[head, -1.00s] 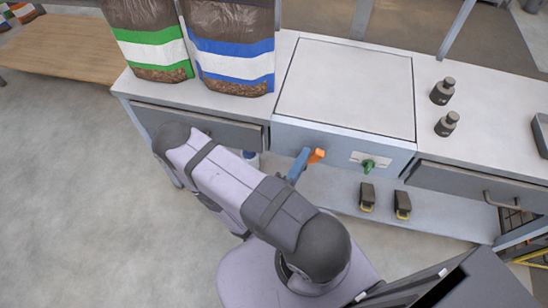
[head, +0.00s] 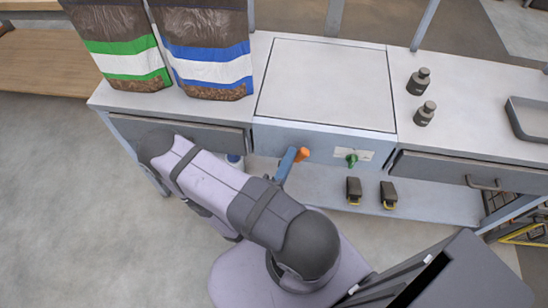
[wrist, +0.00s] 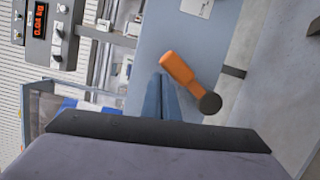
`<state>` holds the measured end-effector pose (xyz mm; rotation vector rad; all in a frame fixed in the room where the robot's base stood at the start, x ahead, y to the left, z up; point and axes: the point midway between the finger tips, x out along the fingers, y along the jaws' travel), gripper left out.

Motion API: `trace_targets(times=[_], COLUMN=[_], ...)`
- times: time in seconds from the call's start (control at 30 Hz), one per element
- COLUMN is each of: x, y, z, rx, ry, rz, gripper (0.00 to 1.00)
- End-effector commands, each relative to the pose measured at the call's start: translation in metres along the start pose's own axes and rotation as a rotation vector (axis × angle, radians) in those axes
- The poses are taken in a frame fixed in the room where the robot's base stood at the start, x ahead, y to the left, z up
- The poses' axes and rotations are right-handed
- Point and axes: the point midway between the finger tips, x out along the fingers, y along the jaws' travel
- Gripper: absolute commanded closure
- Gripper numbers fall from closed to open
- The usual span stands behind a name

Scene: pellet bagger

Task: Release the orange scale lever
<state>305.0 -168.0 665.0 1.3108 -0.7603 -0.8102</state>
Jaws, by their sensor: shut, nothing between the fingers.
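The orange scale lever (head: 302,154) sits on the grey-blue front face of the scale (head: 325,138). In the wrist view, the orange lever (wrist: 177,67) slants from upper left down to a dark round end (wrist: 210,103). My gripper (head: 292,155) has blue fingers, which are shut with nothing between them. In the wrist view my gripper (wrist: 161,82) has its tips just beside the lever's orange grip, at its lower left. I cannot tell whether they touch it.
A green knob (head: 352,160) is on the scale front, right of the lever. Bags (head: 205,55) stand on the bench at left. Two dark weights (head: 419,82) and a tray (head: 530,118) are at right. Two dark pedals (head: 354,190) are below. The scale plate (head: 325,85) is clear.

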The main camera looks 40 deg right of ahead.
Motion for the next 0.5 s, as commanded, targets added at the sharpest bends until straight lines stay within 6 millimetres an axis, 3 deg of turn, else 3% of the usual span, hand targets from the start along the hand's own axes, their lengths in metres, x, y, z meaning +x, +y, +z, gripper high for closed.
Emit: trace_targets(times=[0.03,0.5], x=[0.0,0.001], y=[0.005,0.059], z=[0.007,0.008], rx=[-0.01,-0.004], ry=[-0.018,-0.006], rz=[-0.001,0.002], gripper=[1.0,1.0])
